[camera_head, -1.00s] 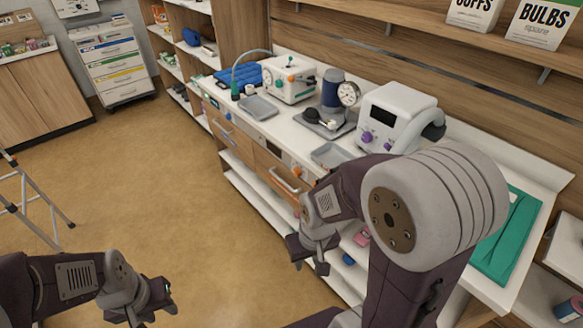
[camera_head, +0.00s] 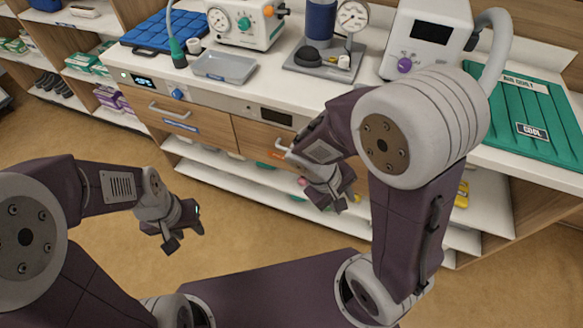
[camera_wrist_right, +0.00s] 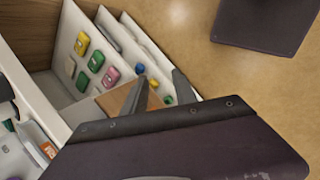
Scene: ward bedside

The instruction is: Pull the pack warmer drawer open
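Two wooden drawers sit side by side under the white counter, both looking shut. The left drawer (camera_head: 200,124) has a bar handle (camera_head: 168,111), a blue label and a lit panel above. The right drawer (camera_head: 252,134) has an orange label, and my right arm partly hides its handle (camera_head: 282,149). I cannot read which is the pack warmer drawer. My right gripper (camera_head: 335,204) is in front of and below the right drawer, apart from the handle; its fingers stand apart and empty in the right wrist view (camera_wrist_right: 161,88). My left gripper (camera_head: 184,238) is open and empty, over the floor.
The counter holds a blue pad (camera_head: 165,42), a grey tray (camera_head: 224,67), a dial device (camera_head: 243,22), a gauge stand (camera_head: 322,60), a white monitor (camera_head: 428,38) and a green pad (camera_head: 525,118). Open white shelves (camera_head: 230,177) run below the drawers. The floor in front is clear.

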